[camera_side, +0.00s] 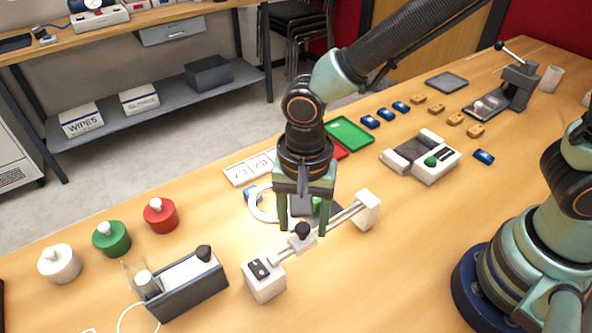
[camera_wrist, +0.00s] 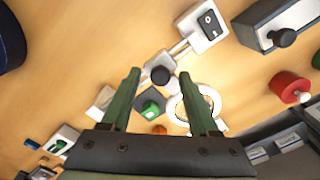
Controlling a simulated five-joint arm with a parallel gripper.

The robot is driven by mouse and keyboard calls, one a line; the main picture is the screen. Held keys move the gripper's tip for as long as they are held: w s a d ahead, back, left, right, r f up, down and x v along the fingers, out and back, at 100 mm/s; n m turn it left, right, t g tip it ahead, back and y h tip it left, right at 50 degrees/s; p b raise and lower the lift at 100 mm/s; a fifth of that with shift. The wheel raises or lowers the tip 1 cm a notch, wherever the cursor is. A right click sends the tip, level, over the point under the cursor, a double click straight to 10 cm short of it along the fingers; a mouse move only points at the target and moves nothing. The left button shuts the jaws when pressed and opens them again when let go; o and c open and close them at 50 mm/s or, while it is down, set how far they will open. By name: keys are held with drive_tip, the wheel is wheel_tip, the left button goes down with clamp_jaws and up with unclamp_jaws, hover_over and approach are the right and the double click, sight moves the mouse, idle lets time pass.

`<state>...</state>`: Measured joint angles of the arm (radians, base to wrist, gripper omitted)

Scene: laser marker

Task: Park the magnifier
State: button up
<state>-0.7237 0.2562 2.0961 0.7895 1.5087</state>
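The magnifier is a white ring (camera_side: 260,217) on a carriage with a black knob (camera_side: 302,230), which sits on a metal rail (camera_side: 343,215). The rail runs between a white switch box (camera_side: 264,282) and a white end block (camera_side: 367,208). My gripper (camera_side: 303,232) is open, pointing down, with its green fingers on either side of the knob. In the wrist view, the knob (camera_wrist: 160,75) lies between the fingertips and the ring (camera_wrist: 214,95) is partly behind a finger. I cannot tell whether the fingers touch the knob.
A dark plate with a green part (camera_wrist: 150,106) lies beside the ring. A grey holder (camera_side: 190,290) with a black knob stands near the switch box. Red (camera_side: 160,215), green (camera_side: 111,238) and white (camera_side: 59,263) jars stand at left. A green tray (camera_side: 349,136) lies behind my gripper.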

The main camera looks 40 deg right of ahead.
clamp_jaws()
drive_tip(key=shift+a, duration=0.1)
idle(1.2)
